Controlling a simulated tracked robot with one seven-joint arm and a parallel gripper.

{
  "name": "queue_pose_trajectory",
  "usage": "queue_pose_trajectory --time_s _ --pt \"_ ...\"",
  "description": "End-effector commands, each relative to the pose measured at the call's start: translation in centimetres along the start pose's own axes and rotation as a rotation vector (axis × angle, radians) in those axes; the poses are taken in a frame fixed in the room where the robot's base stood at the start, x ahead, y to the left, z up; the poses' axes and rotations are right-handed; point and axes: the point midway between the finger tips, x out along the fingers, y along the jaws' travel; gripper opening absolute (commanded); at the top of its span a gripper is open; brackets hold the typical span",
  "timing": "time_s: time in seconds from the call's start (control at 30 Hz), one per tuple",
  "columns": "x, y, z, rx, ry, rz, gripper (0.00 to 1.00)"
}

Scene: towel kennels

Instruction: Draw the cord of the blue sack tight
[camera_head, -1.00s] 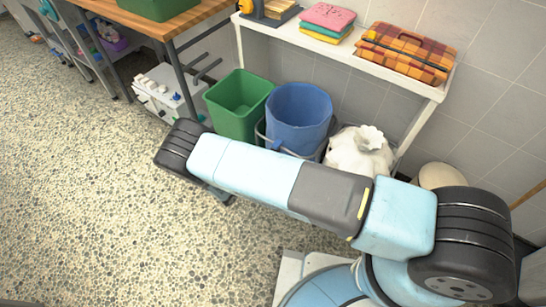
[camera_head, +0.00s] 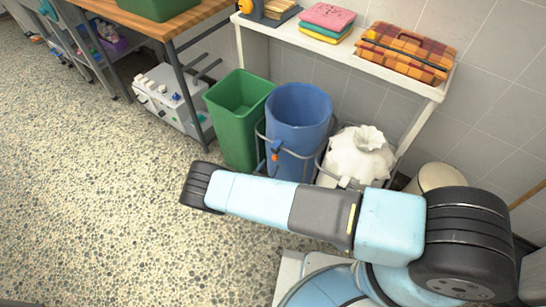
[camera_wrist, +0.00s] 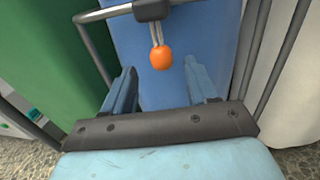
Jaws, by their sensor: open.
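The blue sack (camera_head: 302,113) hangs open-mouthed in a grey metal frame below the white shelf. It fills the middle of the wrist view (camera_wrist: 190,88). An orange bead (camera_wrist: 161,57) hangs on a short pale cord (camera_wrist: 156,33) from a dark toggle block (camera_wrist: 153,9) on the frame's bar, in front of the sack. In the wrist view my gripper (camera_wrist: 167,80) is open, its two blue fingers left and right below the bead, with nothing between them. The bead also shows as a small orange spot in the head view (camera_head: 275,157).
A green bin (camera_head: 238,118) stands just left of the blue sack. A white sack (camera_head: 358,157) in its own frame stands right of it. Open floor lies at the left.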

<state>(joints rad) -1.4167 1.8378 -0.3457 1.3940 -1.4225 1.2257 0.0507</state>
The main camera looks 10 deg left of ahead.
Motion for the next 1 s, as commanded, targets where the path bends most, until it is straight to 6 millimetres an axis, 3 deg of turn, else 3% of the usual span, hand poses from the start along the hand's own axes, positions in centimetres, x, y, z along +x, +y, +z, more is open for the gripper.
queue_pose_trajectory --time_s 0.2,0.4,0.83,1.0 --pt "3.8 -0.1 0.0 0.0 0.0 -0.003 0.58" --pt "5.9 -0.1 0.0 0.0 0.0 -0.001 0.58" --pt "6.6 -0.1 0.0 0.0 0.0 -0.001 0.58" --pt "6.6 -0.1 0.0 0.0 0.0 -0.001 0.42"
